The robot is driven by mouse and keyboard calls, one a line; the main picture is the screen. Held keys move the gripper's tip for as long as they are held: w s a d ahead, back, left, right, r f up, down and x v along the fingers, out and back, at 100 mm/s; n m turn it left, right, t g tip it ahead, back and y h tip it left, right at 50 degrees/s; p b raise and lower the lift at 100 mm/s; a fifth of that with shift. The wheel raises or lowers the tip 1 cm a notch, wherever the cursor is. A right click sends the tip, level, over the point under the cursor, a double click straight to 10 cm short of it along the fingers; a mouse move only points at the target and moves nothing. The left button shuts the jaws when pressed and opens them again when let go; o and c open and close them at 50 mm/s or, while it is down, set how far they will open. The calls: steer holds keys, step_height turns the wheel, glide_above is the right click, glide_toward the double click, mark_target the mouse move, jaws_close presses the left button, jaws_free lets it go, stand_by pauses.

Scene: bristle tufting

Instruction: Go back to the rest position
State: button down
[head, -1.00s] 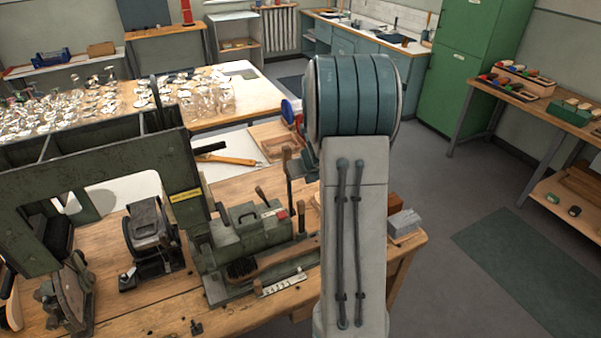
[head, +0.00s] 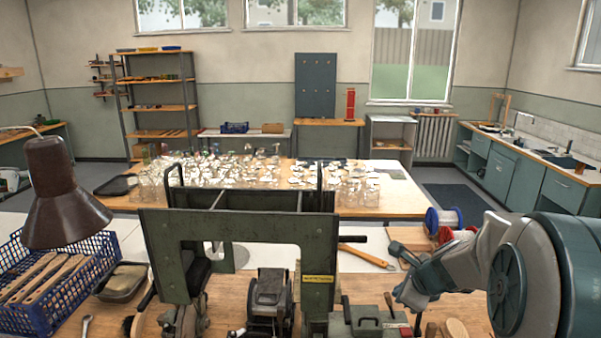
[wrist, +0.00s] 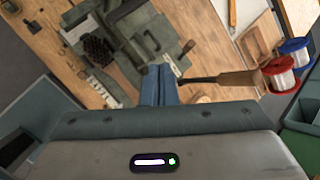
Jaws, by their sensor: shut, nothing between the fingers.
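My gripper (wrist: 160,85) shows in the wrist view with its blue-grey fingers together and nothing between them. It is above the workbench (wrist: 60,50), near the front of the green machine. A tool with a wooden handle (wrist: 232,80) shows just right of the fingertips; I cannot tell whether they touch. A brush with dark bristles (wrist: 97,50) shows at the machine, left of the fingers. In the head view my arm reaches in from the right edge; the fingertips are hard to make out there. The green machine (head: 240,226) stands at the middle of the bench.
A brown lamp (head: 58,205) and a blue basket (head: 40,310) of wooden handles are at the left. Spools (head: 445,220) stand near my arm; they also show in the wrist view (wrist: 278,83). A table of glassware stands behind. Floor is free at right back.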

steer(key=s+a+r+n+g+b, duration=0.2)
steer(key=s+a+n, duration=0.7)
steer(key=s+n, duration=0.4)
steer(key=s+f+n+g+h+b, duration=0.1)
steer(key=s+n+h, duration=0.1)
steer(key=s+n, duration=0.8)
steer(key=shift+s+d+f+n+b, duration=0.25)
steer(key=shift+f+n+b, duration=0.15)
steer(key=shift+n, duration=0.3)
